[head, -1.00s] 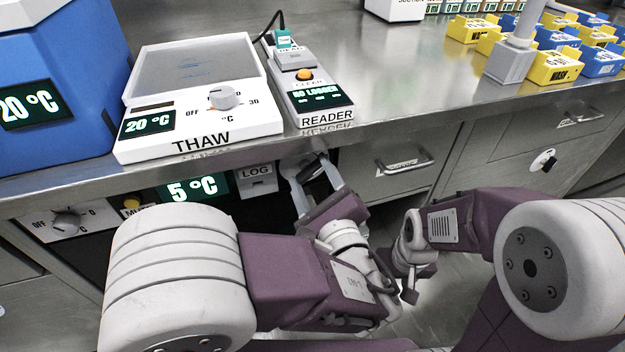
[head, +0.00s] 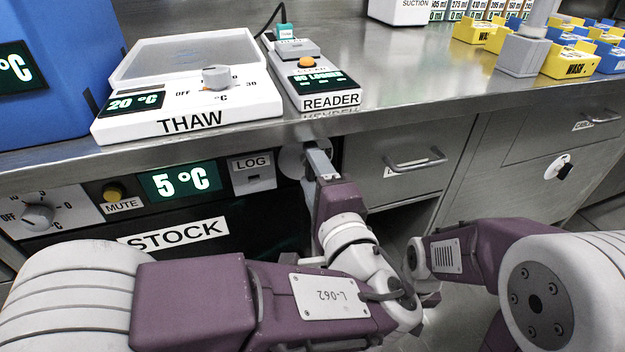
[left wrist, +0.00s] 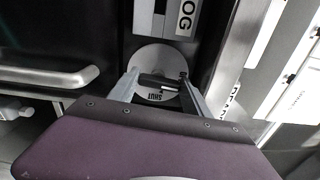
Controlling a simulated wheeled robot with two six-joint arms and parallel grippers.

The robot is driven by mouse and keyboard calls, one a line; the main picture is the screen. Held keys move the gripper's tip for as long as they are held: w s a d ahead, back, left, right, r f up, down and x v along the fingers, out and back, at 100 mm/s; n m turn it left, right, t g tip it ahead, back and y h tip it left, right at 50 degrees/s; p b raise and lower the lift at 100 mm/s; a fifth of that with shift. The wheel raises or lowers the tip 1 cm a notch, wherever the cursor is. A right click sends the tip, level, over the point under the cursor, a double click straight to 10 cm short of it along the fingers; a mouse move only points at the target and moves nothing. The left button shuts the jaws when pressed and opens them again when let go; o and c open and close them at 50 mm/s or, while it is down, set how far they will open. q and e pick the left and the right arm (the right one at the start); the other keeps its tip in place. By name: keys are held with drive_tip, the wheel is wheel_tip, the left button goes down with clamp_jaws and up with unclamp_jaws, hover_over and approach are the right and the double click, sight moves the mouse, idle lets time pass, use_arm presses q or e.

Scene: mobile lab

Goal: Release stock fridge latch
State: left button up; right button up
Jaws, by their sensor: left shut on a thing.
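The stock fridge is under the bench, with a dark front and a STOCK label (head: 178,236). Its latch is a round pale disc (head: 291,160) right of the LOG port, mostly hidden behind my gripper in the head view. The left wrist view shows the disc (left wrist: 150,58) with a dark handle across it and the word SHUT. My left gripper (head: 318,160) is at the disc, its two fingers (left wrist: 160,84) on either side of the dark handle, shut on it. My right arm shows at the lower right; its gripper (head: 428,292) is mostly hidden behind my left arm.
The fridge panel has a dial (head: 38,216), a MUTE button (head: 114,192), a 5 °C display (head: 180,181) and a LOG port (head: 254,172). The bench edge overhangs just above my left gripper. A drawer handle (head: 415,160) juts out to the right.

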use_arm(q)
drive_tip(key=shift+f+n+b, duration=0.1)
drive_tip(key=shift+n+b, duration=0.25)
drive_tip(key=shift+n, duration=0.15)
drive_tip(key=o, duration=1.4)
drive_tip(key=shift+c, duration=0.2)
